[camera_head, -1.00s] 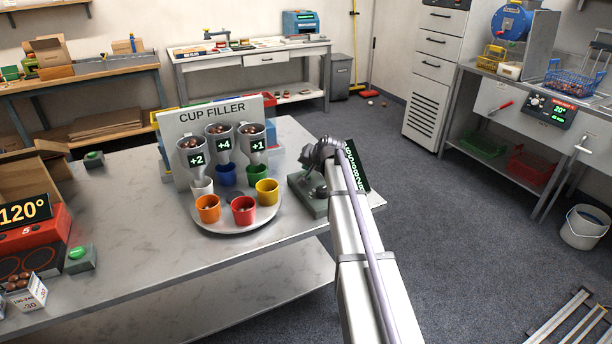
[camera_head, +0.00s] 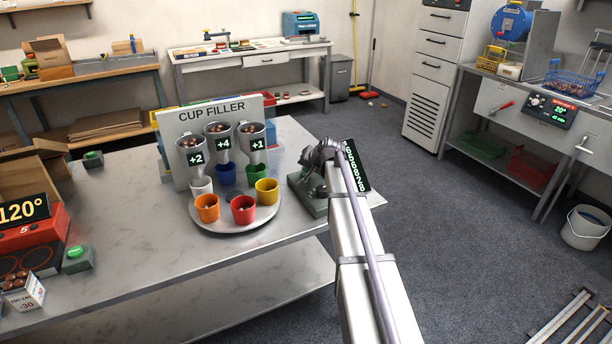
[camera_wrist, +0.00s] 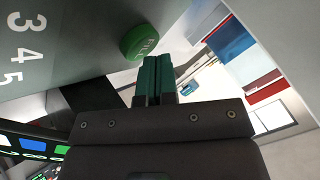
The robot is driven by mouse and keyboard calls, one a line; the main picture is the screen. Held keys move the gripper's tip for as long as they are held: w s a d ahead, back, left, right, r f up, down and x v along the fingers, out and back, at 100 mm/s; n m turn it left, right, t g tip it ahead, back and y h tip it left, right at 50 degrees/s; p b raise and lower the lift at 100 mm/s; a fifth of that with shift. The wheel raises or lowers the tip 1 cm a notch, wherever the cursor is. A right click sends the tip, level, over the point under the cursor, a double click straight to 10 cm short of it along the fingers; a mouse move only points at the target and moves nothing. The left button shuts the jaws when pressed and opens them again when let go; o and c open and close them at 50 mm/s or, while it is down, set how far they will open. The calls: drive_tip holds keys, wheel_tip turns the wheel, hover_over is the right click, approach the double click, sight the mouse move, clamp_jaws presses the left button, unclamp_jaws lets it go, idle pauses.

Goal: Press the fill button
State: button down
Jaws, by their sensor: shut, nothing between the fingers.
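The fill button is a round green button (camera_wrist: 140,42) with lettering on its face. In the wrist view it stands out from a grey panel, just above and left of my fingertips. My gripper (camera_wrist: 157,60) is shut and empty, its dark green fingers side by side. The tips are very close to the button's lower edge; I cannot tell whether they touch. In the head view my gripper (camera_head: 306,186) is low over a grey-green control box (camera_head: 314,207) at the table's right end. My gripper and arm hide the button there.
Left of the box is the cup filler (camera_head: 215,112), with three hoppers above a round tray (camera_head: 235,226) of coloured cups. A display with green digits (camera_head: 355,166) stands behind my arm. Another box with a green button (camera_head: 78,258) is at the table's left. The table front is bare.

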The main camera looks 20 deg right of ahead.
drive_tip(key=shift+f, duration=0.3)
idle(0.5)
drive_tip(key=shift+r+p, duration=0.6)
drive_tip(key=shift+r, duration=0.25)
wheel_tip(320, 180, up, 5)
drive_tip(key=p, duration=0.5)
idle(0.4)
